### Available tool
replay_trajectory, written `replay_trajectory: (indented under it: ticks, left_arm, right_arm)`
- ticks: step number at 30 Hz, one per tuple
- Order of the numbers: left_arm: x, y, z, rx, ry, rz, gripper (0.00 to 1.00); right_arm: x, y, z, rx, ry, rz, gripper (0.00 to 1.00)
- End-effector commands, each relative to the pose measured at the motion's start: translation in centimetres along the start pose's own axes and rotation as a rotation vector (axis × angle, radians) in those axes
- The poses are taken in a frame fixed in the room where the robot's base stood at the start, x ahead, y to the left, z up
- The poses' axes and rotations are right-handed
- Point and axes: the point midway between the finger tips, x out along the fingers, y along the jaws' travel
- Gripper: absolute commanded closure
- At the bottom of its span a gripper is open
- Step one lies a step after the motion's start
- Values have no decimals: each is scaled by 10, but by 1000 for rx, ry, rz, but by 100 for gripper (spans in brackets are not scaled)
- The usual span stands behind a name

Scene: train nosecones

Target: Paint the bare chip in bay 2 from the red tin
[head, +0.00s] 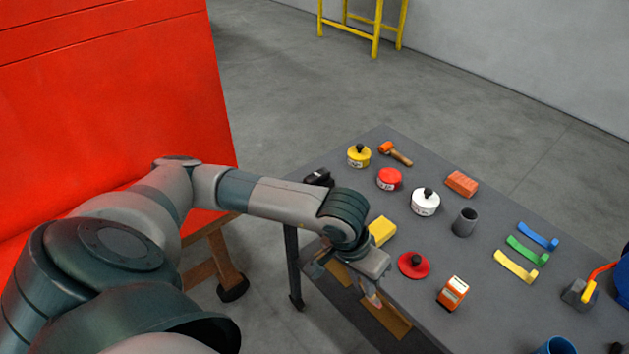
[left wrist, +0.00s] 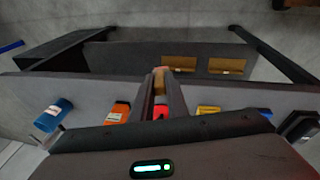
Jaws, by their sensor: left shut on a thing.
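The red tin (head: 389,180) stands on the grey table, its top showing red with no knobbed lid on it. A red lid with a black knob (head: 413,265) lies flat nearer to me. My left gripper (head: 372,288) is over the table's near left edge, pointing down, shut on a slim tan thing that looks like a brush. In the left wrist view the tan thing (left wrist: 160,84) shows between the fingers; its tip is hard to make out. A large red panel (head: 110,90) stands at the left. No bare chip or bay number can be seen. My right gripper is not in view.
Coloured strips (head: 516,267) lie at the right. Floor between panel and table is partly clear.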

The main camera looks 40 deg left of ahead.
Motion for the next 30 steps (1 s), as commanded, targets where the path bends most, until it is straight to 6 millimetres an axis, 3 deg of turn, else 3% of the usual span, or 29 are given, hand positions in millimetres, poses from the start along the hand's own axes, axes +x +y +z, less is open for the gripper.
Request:
replay_trajectory:
  ticks: [1, 3, 15, 21, 30]
  left_arm:
    - [21, -4, 12, 0, -7, 0, 100]
    - [41, -7, 20, 1, -4, 1, 100]
    - [102, -18, 32, 2, 0, 0, 100]
    - [111, -20, 33, 2, 0, 0, 100]
    - [110, -20, 33, 2, 0, 0, 100]
  right_arm:
    - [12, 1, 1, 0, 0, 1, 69]
    - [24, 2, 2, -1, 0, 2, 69]
    - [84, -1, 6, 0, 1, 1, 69]
    - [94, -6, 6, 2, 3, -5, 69]
    - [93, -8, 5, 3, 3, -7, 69]
